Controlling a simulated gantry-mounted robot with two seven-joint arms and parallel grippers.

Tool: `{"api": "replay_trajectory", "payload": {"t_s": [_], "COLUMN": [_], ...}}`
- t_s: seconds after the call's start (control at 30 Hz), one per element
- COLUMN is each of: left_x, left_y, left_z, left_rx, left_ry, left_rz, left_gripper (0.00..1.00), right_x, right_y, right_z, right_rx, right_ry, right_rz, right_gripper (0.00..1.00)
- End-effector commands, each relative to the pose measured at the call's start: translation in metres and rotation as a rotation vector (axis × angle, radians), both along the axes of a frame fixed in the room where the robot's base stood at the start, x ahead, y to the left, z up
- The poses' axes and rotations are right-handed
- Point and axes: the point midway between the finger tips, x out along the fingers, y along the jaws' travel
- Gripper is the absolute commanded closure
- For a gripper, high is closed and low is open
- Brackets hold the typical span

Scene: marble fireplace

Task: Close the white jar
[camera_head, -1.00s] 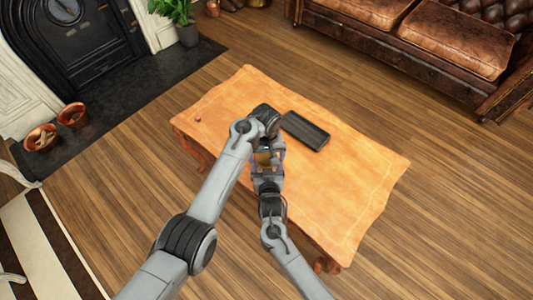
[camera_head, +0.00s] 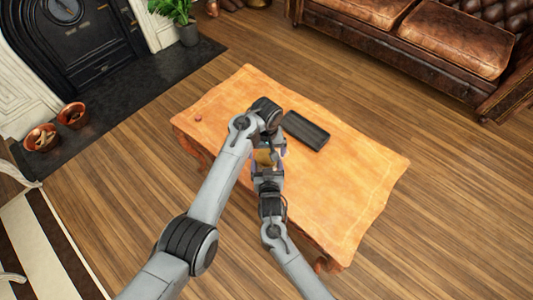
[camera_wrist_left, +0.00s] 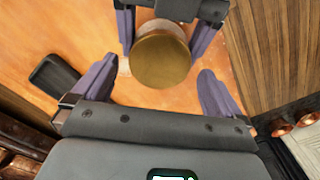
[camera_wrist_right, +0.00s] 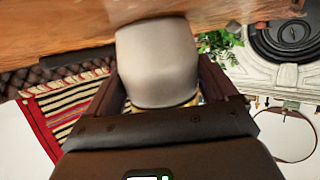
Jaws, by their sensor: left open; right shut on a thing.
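The white jar (camera_wrist_right: 157,65) stands between the fingers of my right gripper (camera_wrist_right: 170,85), which is shut on it. A round golden-brown lid (camera_wrist_left: 160,60) covers the jar's mouth in the left wrist view; a pale rim shows behind it. I cannot tell if the lid is fully seated. The lid also shows in the head view (camera_head: 266,158). My left gripper (camera_wrist_left: 158,72) is open above the lid, with its purple fingers spread apart on either side and not touching it. The jar's body is mostly hidden by the arms in the head view.
A wooden table (camera_head: 340,190) lies below both grippers. A dark rectangular tray (camera_head: 306,131) lies on it, close to my left wrist. A small reddish object (camera_head: 198,118) sits near the left corner. The table's right part is clear.

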Motion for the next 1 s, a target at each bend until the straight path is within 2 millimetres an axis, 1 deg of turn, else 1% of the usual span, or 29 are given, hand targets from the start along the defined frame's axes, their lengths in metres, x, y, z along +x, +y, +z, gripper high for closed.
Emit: {"api": "replay_trajectory", "payload": {"t_s": [0.1,0.23,0.77,0.87,1.0], "left_x": [0.0,0.0,0.0,0.0,0.0], "left_y": [-0.001,-0.001,0.0,-0.001,-0.001], "left_z": [0.013,0.021,0.024,0.029,0.046], "left_rx": [-0.001,-0.001,0.0,-0.001,-0.003], "left_ry": [-0.001,0.0,0.0,-0.001,-0.003], "left_rz": [0.0,0.0,0.0,0.0,0.0], "left_gripper": [0.0,0.0,0.0,0.0,0.0], "right_x": [0.0,0.0,0.0,0.0,0.0], "right_y": [0.0,0.0,0.0,0.0,0.0], "right_z": [0.0,0.0,0.0,0.0,0.0], "right_rx": [0.0,0.0,0.0,0.0,0.0], "right_ry": [0.001,0.001,0.001,0.001,0.001], "right_rz": [0.0,0.0,0.0,0.0,0.0], "right_gripper": [0.99,0.99,0.99,0.99,0.99]}}
